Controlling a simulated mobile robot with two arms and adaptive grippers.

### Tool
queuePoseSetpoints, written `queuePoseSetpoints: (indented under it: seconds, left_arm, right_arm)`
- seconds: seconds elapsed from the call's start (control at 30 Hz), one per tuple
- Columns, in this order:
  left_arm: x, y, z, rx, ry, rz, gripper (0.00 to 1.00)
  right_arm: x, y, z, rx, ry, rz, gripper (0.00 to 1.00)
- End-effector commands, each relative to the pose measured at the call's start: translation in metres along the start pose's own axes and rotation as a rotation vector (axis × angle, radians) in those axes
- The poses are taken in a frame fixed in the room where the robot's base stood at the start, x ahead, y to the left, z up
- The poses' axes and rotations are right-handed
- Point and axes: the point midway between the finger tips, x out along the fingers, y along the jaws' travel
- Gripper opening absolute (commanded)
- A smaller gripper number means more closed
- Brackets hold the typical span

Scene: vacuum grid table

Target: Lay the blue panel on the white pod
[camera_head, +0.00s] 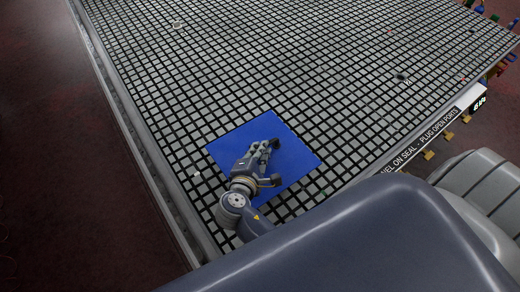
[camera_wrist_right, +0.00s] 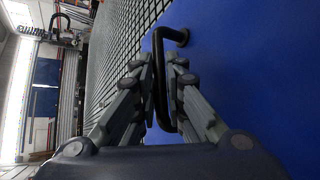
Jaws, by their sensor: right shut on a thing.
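The blue panel (camera_head: 298,153) is a flat square sheet over the near part of the grid table. I cannot tell whether it rests on the grid or hangs slightly above it. My right gripper (camera_head: 272,162) is over its middle. In the right wrist view the panel (camera_wrist_right: 245,70) fills the right side, and a black bar handle (camera_wrist_right: 161,90) rises from it. My right gripper (camera_wrist_right: 161,62) is shut on this handle, one finger on each side. I cannot make out a white pod with certainty. My left gripper is not in view.
The grid table (camera_head: 270,65) stretches away behind the panel, mostly bare. A small pale ring (camera_head: 178,24) lies near its far left side. A small dark spot (camera_head: 402,77) is at the right. A lettered strip (camera_head: 435,132) runs along the right edge.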

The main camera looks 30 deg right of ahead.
Motion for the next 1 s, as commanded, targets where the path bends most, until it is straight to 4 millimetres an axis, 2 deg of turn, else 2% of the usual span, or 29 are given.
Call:
queuePoseSetpoints:
  seconds: [0.4,0.43,0.5,0.87,1.0]
  left_arm:
    - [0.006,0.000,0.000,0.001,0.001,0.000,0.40]
    - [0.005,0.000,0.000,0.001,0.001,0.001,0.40]
    - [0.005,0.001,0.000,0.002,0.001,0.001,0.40]
    - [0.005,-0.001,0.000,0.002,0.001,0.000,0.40]
    - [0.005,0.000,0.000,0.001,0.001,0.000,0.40]
  right_arm:
    - [0.004,-0.005,-0.003,0.002,-0.001,0.004,0.00]
    - [0.003,-0.004,-0.003,0.002,-0.001,0.005,0.18]
    - [0.003,-0.004,-0.003,0.002,-0.001,0.004,0.34]
    - [0.002,-0.007,-0.003,-0.001,0.001,-0.002,0.34]
    - [-0.009,-0.007,-0.004,0.000,0.002,-0.002,0.34]
